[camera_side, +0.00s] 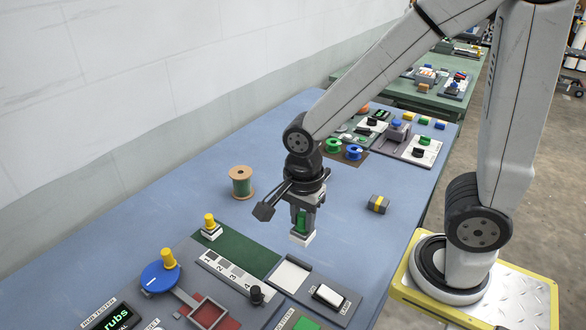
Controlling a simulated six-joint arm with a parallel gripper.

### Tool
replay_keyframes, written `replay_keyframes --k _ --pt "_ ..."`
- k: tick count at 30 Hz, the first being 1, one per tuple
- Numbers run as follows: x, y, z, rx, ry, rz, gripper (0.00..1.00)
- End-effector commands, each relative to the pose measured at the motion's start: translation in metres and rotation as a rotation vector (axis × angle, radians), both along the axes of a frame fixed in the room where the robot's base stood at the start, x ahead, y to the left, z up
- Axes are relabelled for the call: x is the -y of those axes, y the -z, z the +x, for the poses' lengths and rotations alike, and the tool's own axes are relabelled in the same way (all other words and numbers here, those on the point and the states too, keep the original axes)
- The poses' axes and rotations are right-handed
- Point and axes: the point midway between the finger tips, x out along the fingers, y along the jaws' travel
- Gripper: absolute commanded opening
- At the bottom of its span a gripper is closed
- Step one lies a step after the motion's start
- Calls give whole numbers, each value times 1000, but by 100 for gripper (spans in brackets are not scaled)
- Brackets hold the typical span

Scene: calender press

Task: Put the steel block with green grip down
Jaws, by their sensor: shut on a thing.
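The steel block with green grip (301,239) hangs below my gripper (302,221). My gripper is shut on its green grip, and the pale block stays upright underneath. The block appears held above the blue bench (340,224), to the right of a dark green panel (238,250) and behind a grey plate with a white square (290,275). Its exact height cannot be told from this single view. The underside of the block is hidden.
A yellow-knobbed block (211,227) stands at the dark green panel's left end. A numbered strip (232,273), a lamp switch (329,296) and a blue disc (160,279) lie in front. A green spool (241,182) and a grey-yellow block (378,204) stand on otherwise clear bench.

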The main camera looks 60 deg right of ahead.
Motion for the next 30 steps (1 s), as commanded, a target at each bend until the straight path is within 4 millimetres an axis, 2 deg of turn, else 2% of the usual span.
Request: replay_keyframes --k 6,13,20,30 --pt "1 0 -24 2 -1 1 0" --pt "1 1 -28 1 0 1 0" --pt "0 4 -20 0 0 0 0" --pt "-4 19 11 -2 0 0 0"
